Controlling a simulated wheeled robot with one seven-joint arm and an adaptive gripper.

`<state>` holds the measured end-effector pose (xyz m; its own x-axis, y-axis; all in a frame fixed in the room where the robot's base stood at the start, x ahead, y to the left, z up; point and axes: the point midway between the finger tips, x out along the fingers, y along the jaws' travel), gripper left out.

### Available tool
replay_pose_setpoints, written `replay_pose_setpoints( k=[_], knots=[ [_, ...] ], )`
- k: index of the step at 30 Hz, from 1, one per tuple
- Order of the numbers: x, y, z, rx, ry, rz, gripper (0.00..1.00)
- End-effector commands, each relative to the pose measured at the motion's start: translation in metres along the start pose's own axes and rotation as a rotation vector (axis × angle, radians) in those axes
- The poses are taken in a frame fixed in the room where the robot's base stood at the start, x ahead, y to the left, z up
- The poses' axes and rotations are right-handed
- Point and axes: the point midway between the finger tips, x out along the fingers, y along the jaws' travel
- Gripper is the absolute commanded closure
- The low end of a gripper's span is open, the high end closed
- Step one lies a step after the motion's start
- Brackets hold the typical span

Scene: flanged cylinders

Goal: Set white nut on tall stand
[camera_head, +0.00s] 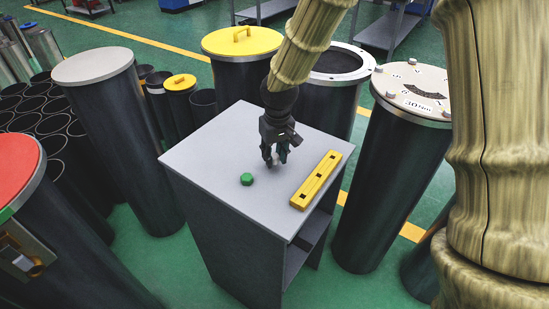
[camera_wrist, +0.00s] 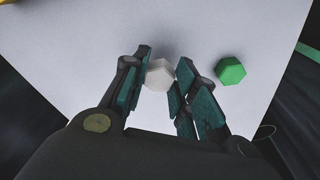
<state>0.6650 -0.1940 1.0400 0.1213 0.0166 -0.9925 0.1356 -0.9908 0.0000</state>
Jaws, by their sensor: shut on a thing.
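The white nut (camera_wrist: 159,74) is a pale hexagonal piece between my fingertips in the wrist view. My gripper (camera_head: 274,160) is shut on it over the grey top (camera_head: 215,150) of a box-shaped stand. In the head view the fingers hide most of the nut. I cannot tell whether the nut touches the top or hangs just above it. A green hexagonal nut (camera_head: 246,179) lies apart, left of my gripper in the head view, and shows at right in the wrist view (camera_wrist: 230,71). Which thing is the tall stand is not clear.
A yellow bar with square holes (camera_head: 316,180) lies right of my gripper on the grey top. Tall dark flanged cylinders surround the stand, with a grey lid (camera_head: 93,66), a yellow handled lid (camera_head: 242,41) and a marked white lid (camera_head: 411,91). The top's left part is clear.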

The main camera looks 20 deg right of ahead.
Motion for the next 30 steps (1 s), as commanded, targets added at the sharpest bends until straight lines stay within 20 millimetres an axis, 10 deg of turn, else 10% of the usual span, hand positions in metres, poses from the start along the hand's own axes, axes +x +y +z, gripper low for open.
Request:
replay_pose_setpoints(
  k=[20,21,23,30],
  knots=[
    [0.026,0.000,0.004,-0.001,-0.001,0.000,1.00],
    [0.025,0.000,0.004,-0.001,0.000,0.000,0.65],
    [0.025,0.000,0.004,-0.001,0.000,0.000,0.54],
    [0.025,0.000,0.004,-0.001,0.000,0.000,0.50]
  ],
)
